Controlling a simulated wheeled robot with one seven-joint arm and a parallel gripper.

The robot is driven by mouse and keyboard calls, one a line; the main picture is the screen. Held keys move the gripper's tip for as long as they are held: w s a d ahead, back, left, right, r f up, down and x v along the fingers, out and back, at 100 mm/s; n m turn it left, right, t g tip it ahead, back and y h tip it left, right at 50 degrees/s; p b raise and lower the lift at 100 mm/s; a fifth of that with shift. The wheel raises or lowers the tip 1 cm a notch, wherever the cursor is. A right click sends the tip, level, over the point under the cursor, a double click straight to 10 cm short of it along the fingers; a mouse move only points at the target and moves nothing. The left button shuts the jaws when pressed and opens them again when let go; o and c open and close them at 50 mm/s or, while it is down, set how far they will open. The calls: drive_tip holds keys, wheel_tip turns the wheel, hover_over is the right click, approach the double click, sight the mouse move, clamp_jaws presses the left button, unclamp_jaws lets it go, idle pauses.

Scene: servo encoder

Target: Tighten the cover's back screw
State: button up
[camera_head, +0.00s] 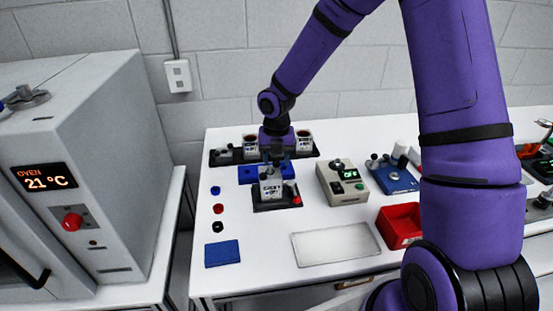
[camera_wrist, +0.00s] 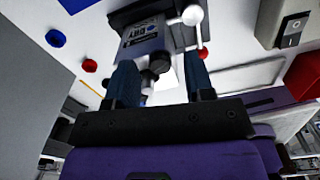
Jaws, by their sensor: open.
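A grey boxy unit with a printed label (camera_head: 271,188) sits in a dark fixture (camera_head: 263,207) on the white table. The same unit (camera_wrist: 138,44) shows at the top of the wrist view. Dark round knobs (camera_wrist: 160,62) stick out from it, between the fingers in that view; I cannot tell for certain which is the cover's back screw. My gripper (camera_head: 274,163) is just above and behind the unit. Its two blue fingers (camera_wrist: 161,76) are apart, and I see no contact with a knob. The far side of the unit is hidden in the head view.
A dark rack (camera_head: 225,158) and a blue block (camera_head: 247,175) stand close behind. Right are a grey box with a green display (camera_head: 342,182), a blue device (camera_head: 392,178) and a red bin (camera_head: 398,228). A pale mat (camera_head: 335,245) lies in front. The oven (camera_head: 75,150) stands left.

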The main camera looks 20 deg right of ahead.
drive_tip(key=shift+f, duration=0.2)
clamp_jaws()
idle(0.3)
drive_tip(key=m, duration=0.6)
drive_tip(key=shift+m, duration=0.3)
drive_tip(key=m, duration=0.3)
drive_tip(key=shift+m, duration=2.1)
